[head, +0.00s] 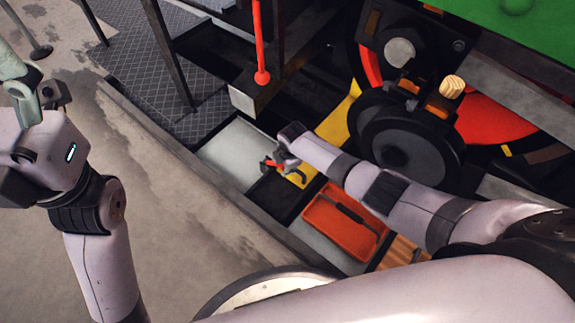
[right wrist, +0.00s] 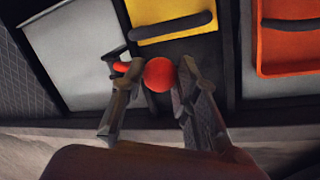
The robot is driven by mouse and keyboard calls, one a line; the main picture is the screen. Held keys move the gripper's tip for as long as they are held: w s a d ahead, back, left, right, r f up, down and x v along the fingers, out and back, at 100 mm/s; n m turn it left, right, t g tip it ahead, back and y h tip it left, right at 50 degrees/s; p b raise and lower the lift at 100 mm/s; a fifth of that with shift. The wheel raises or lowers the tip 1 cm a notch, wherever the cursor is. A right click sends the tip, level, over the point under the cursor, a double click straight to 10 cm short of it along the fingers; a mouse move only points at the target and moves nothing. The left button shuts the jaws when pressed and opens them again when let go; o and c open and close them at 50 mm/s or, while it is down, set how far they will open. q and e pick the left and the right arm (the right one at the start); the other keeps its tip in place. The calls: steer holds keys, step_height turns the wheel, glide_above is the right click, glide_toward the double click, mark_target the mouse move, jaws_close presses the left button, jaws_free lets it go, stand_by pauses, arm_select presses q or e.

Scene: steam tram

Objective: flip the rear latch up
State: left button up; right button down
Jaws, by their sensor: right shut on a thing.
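The latch's red ball knob (right wrist: 158,75) sits between the two fingers of my right gripper (right wrist: 155,88) in the right wrist view. My right gripper is shut on this knob. In the head view my right gripper (head: 282,163) reaches down to a small red part above the dark compartment between the pale and yellow panels. A short red bar (right wrist: 122,67) shows beside the left finger in the right wrist view. The latch's pivot and the angle of its lever are hard to make out.
An orange tray (head: 345,222) with a dark handle lies right of the latch. A yellow panel (head: 338,118) is behind it. The black wheel (head: 405,145) and a red rod (head: 261,45) stand close by. Bare floor (head: 180,220) lies to the left.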

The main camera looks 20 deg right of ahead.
stand_by(0.3)
steer(key=c, duration=1.2)
jaws_free()
steer(key=shift+r, duration=0.1)
steer(key=v, duration=1.1)
steer(key=shift+s+r, duration=0.15)
steer(key=shift+r, duration=0.2)
